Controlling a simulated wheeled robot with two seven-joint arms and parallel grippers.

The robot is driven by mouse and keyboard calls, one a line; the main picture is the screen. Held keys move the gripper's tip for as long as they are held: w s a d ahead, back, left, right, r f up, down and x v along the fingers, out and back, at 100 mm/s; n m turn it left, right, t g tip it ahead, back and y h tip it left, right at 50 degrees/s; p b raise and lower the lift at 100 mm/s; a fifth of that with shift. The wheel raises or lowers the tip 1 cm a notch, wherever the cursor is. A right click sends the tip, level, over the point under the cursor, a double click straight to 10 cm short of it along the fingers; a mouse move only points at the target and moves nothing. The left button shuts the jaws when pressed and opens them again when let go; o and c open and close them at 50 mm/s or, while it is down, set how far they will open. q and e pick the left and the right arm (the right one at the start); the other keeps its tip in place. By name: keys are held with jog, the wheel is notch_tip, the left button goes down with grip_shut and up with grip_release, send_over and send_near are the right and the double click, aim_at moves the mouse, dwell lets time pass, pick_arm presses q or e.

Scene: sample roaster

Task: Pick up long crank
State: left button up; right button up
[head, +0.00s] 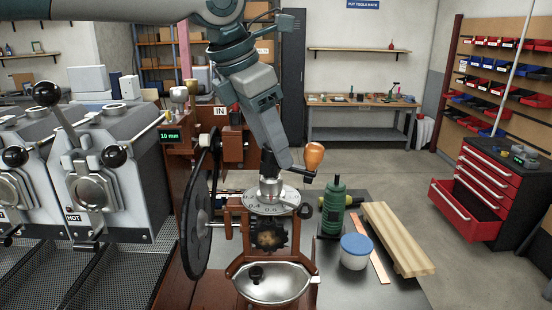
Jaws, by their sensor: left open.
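A crank with an orange-brown wooden knob (314,156) and a dark arm sits by the top of the grinder; I take it for the long crank. Much of its arm is hidden behind my left gripper, so I cannot tell its full length. My left gripper (269,170) comes down from above, over the metal hub of the numbered dial (252,205), just left of the knob. It is open, its fingers small and dark; I cannot tell whether they touch the crank. The grinder has a black flywheel (194,220) on its left and a metal bowl (272,284) below. My right gripper is not in view.
A green bottle-like tool (333,207), a white tub with a blue lid (355,251) and pale wooden boards (398,239) stand right of the grinder. Roasting machines (110,170) with levers stand at left. A red tool cabinet (484,190) has an open drawer at right.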

pick_arm(q)
grip_shut()
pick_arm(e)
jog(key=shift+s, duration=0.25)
pick_arm(q)
jog(key=shift+r, duration=0.1)
